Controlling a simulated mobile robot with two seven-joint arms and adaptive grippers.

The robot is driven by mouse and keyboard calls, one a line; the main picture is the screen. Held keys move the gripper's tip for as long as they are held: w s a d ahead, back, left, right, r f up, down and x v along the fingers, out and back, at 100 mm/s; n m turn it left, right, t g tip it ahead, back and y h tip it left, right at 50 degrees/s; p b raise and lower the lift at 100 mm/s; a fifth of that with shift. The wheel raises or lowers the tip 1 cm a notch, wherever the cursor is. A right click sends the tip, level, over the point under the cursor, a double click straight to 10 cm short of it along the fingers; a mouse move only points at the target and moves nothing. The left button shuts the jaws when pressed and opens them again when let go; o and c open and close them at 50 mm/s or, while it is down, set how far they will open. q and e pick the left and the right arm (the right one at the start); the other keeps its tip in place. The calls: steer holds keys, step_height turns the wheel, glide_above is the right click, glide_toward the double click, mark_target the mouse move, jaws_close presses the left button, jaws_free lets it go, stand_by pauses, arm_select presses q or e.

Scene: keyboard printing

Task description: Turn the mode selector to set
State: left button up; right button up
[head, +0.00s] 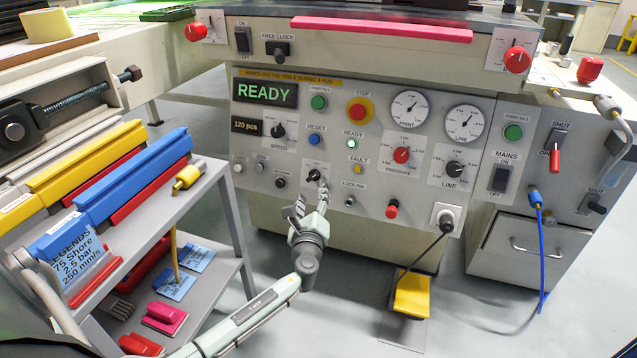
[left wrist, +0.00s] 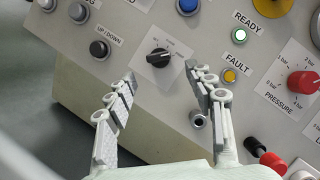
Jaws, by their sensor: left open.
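The mode selector (head: 314,175) is a black rotary knob on a white label plate, low on the grey control panel. In the left wrist view the knob (left wrist: 158,57) has a pale pointer line on its face; the words around it are too small to read surely. My left gripper (head: 312,202) is just in front of and below the knob in the head view. In the left wrist view its fingers (left wrist: 160,82) are open, one on each side below the knob, with nothing between them. I cannot tell whether a finger touches the panel. My right gripper is not in view.
An UP/DOWN button (left wrist: 99,49) lies left of the knob, and the lit FAULT lamp (left wrist: 230,76) lies right. The lock pin socket (head: 349,201) is below right. A shelf cart (head: 228,190) stands left of my left arm. The lit display (head: 265,93) reads READY.

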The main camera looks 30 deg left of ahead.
mark_target(313, 181)
arm_select(q)
steer(key=b+x, duration=0.1)
steer(key=x, duration=0.5)
steer(key=shift+w+a, duration=0.2)
steer(key=shift+a, duration=0.1)
steer(key=c, duration=1.1)
